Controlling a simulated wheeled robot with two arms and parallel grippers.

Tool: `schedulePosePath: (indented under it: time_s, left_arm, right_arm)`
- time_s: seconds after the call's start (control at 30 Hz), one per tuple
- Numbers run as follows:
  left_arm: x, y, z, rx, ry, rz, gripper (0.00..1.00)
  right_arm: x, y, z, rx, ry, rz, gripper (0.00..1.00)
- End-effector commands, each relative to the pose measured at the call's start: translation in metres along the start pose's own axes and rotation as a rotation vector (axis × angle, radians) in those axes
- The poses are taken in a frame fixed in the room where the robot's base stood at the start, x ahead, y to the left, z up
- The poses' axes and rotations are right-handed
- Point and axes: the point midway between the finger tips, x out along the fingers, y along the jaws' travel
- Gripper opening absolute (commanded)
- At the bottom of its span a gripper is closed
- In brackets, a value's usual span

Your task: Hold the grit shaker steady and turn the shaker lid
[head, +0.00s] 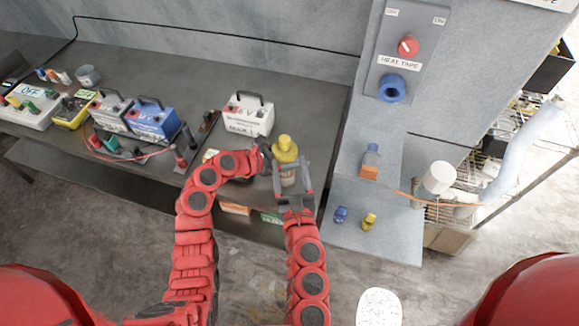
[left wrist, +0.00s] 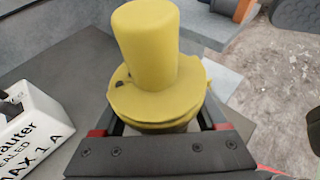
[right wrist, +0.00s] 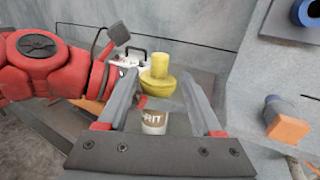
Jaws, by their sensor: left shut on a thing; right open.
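The grit shaker (head: 288,177) stands upright at the right part of the bench, with its yellow lid (head: 285,147) on top. In the right wrist view its white body (right wrist: 154,121) shows part of a "GRIT" label. My left gripper (head: 270,160) is shut on the grit shaker, coming from the left. In the left wrist view the yellow lid (left wrist: 150,60) is large above the jaws and hides the fingertips. My right gripper (right wrist: 158,85) is open, its fingers on either side of the shaker at about lid height, apart from the lid as far as I see.
A blue battery (head: 152,120) and other boxes are further left.

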Motion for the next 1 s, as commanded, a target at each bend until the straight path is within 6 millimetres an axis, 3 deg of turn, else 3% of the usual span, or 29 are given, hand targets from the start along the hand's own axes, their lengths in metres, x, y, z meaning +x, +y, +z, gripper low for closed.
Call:
schedulePosePath:
  time_s: [0.23,0.37,1.0]
  left_arm:
    - [0.0,0.0,0.001,0.001,-0.001,0.001,0.0]
    - [0.0,0.0,0.001,0.001,-0.001,0.001,0.0]
    - [0.0,0.0,0.001,0.001,-0.002,0.0,0.0]
  right_arm:
    - [0.001,-0.001,0.0,-0.019,-0.003,0.0,0.67]
    - [0.004,-0.005,0.004,-0.127,-0.023,-0.002,0.67]
    - [0.02,-0.053,0.044,-1.418,-0.297,-0.129,0.67]
